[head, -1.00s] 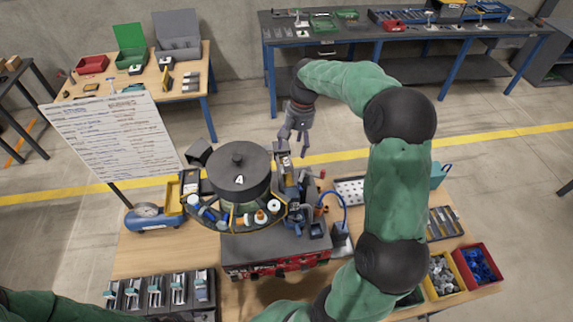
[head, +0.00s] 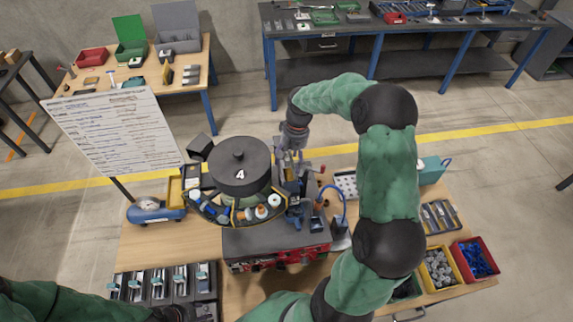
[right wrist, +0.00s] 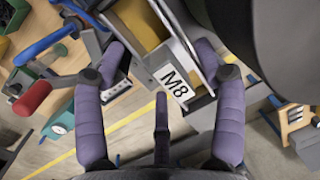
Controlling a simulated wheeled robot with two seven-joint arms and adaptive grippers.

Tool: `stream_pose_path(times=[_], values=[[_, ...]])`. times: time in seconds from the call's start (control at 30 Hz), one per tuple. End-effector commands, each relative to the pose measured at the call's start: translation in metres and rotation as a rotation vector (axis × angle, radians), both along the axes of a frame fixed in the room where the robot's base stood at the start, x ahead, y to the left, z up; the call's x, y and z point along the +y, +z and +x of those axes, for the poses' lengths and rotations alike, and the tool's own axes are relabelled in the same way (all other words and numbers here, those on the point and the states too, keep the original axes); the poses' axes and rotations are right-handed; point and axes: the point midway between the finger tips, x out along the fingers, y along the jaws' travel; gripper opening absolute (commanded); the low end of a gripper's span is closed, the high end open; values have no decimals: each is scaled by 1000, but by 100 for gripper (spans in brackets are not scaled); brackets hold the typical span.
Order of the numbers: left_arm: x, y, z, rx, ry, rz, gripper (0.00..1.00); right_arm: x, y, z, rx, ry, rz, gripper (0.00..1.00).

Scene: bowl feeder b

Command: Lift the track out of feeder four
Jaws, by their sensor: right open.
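Feeder four is the dark bowl feeder (head: 240,165) marked 4 on its lid, on a dark base in the middle of the wooden bench. In the right wrist view, a metal and yellow track (right wrist: 158,48) carries a white M8 label. My right gripper (right wrist: 170,66) is open, with purple fingers on either side of the track's labelled end; I cannot tell whether they touch it. In the head view, this gripper (head: 291,158) is just right of the bowl and partly hides the track. My left arm is at the lower left; its gripper (head: 176,313) is barely visible.
A white sign board (head: 115,130) stands left of the feeder. A row of grey holders (head: 160,285) is at the front left. Yellow (head: 438,270) and red (head: 475,259) parts bins are at the front right. A red-knobbed lever (right wrist: 32,98) is close to the right gripper.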

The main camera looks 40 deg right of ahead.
Motion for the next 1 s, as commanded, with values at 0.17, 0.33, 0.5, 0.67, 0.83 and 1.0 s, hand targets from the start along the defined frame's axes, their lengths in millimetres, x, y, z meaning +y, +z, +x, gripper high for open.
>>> stream_pose_path(times=[0.17,0.33,0.5,0.67,0.83,1.0], values=[[0,0,0,0,0,0,40,0,0,0,0,0,0,40],[0,0,0,0,0,0,40,0,0,0,0,0,0,16],[0,0,0,0,0,0,40,0,0,0,0,-1,0,16],[0,0,0,0,0,0,40,0,1,0,0,-1,0,16],[0,-1,0,0,0,0,40,0,12,1,-2,-1,0,16],[0,-4,0,0,0,0,40,-1,34,2,-6,-3,-3,9]])
